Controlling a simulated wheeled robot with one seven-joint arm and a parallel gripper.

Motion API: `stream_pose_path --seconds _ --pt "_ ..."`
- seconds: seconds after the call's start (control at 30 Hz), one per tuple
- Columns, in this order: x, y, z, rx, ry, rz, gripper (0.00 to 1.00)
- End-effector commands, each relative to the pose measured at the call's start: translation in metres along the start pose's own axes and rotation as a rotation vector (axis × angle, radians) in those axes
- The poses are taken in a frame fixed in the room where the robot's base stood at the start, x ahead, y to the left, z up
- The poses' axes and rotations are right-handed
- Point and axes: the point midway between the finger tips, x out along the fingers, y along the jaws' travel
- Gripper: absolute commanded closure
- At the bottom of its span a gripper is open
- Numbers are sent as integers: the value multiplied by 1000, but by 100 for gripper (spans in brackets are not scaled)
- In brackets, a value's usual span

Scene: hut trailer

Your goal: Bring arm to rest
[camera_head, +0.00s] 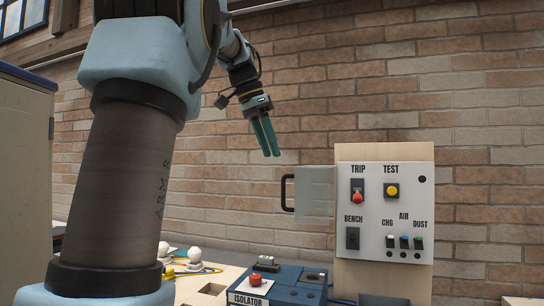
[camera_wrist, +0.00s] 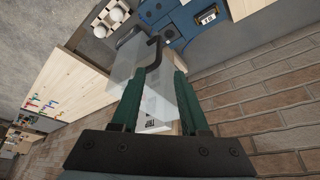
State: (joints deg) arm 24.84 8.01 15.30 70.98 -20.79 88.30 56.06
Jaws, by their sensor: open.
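My gripper (camera_head: 266,137) has green fingers and hangs in the air in front of the brick wall, pointing down and slightly right. It is up and to the left of the switch panel and holds nothing. In the wrist view the two green fingers (camera_wrist: 157,100) stand apart. A clear cover (camera_wrist: 128,65) with a black handle (camera_wrist: 154,52) shows beyond and between them. In the head view the clear cover (camera_head: 315,191) stands out to the left of the white switch panel (camera_head: 384,212), with its handle at its left edge, below my gripper.
The panel carries a red trip switch (camera_head: 357,192), a yellow test button (camera_head: 392,190) and small toggles. A blue isolator box (camera_head: 290,288) with a red knob (camera_head: 255,279) sits below. White bulbs (camera_head: 194,255) stand left of it. A cabinet (camera_head: 25,180) fills the left edge.

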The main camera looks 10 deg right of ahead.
Motion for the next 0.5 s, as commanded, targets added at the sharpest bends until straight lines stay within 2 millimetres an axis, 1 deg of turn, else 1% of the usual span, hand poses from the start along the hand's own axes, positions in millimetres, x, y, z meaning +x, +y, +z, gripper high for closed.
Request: stream_pose_path --seconds 0.4,0.47,0.5 --pt "1 0 0 -2 -1 0 55" --pt "5 -2 3 -16 -4 -1 55" --pt "10 -4 7 -37 -8 -2 55"
